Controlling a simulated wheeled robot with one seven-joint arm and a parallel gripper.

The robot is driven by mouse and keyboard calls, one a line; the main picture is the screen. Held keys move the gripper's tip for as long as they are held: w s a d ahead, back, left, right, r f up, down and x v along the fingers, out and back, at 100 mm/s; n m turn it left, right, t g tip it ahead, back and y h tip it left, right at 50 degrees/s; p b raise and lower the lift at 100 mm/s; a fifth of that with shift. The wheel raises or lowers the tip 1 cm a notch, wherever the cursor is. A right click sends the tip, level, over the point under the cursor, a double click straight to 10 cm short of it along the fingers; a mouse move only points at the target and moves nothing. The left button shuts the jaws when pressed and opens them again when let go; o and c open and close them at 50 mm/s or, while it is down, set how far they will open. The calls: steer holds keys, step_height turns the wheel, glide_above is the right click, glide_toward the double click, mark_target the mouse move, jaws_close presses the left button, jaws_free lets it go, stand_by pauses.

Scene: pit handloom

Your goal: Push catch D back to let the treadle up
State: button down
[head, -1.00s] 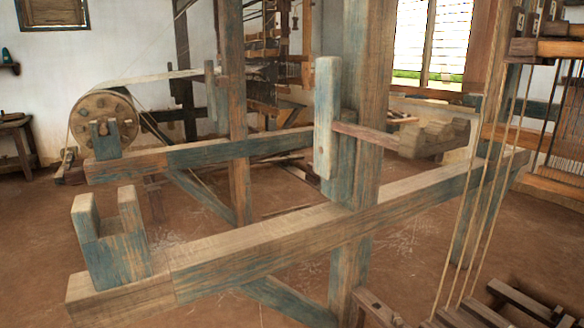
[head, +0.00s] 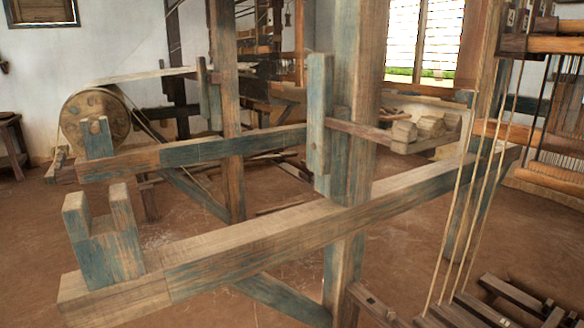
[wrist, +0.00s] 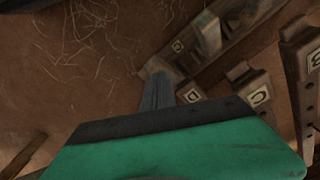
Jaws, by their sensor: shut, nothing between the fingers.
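In the wrist view my gripper (wrist: 159,84) points down with its dark fingers together and nothing between them. Just right of the fingers is a pale plate marked D (wrist: 193,95) on a wooden piece, partly hidden by my gripper's dark edge and green body. I cannot tell whether the fingers touch this piece. Beside it is a wooden treadle end marked C (wrist: 260,96). Above stands a small upright wooden block (wrist: 207,32) on a rail, which may be a catch. In the head view the treadles (head: 510,295) lie low at the right; my gripper is not seen there.
A wooden piece marked B (wrist: 314,60) is at the wrist view's right edge. Bare earth floor (wrist: 90,60) lies to the left. In the head view a long loom beam (head: 250,240) crosses the front, and cords (head: 470,200) hang down to the treadles.

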steer(key=r+p, duration=0.3)
steer(key=a+r+p, duration=0.1)
steer(key=r, duration=0.1)
steer(key=shift+s+a+r+p, duration=0.1)
steer(key=shift+s+r+p, duration=0.15)
steer(key=shift+s+p, duration=0.1)
steer(key=shift+f, duration=0.1)
steer(key=w+a+r+n+p, duration=0.3)
steer(key=w+r+p, duration=0.2)
steer(key=w+r, duration=0.5)
steer(key=w+a+r+n+t+h+p, duration=0.1)
steer(key=w+a+r+n+p, duration=0.15)
steer(key=w+r+p, duration=0.75)
steer(key=w+a+r+n+p, duration=0.15)
steer(key=w+a+r, duration=0.25)
steer(key=r, duration=1.2)
steer(key=w+a+r+n+t+p, duration=0.1)
steer(key=w+a+r+n+p, duration=0.25)
steer(key=a+r, duration=0.4)
steer(key=w+a+r+n+p, duration=0.2)
steer(key=a+r+p, duration=0.35)
steer(key=r, duration=0.35)
steer(key=s+a+r+n+t+y+p, duration=0.1)
steer(key=s+a+r+n+p, duration=0.2)
steer(key=a+r, duration=1.3)
steer(key=a+n+p, duration=0.1)
steer(key=n+p, duration=0.1)
steer(key=p, duration=0.3)
steer(key=shift+a+p, duration=0.25)
steer(key=shift+p, duration=0.15)
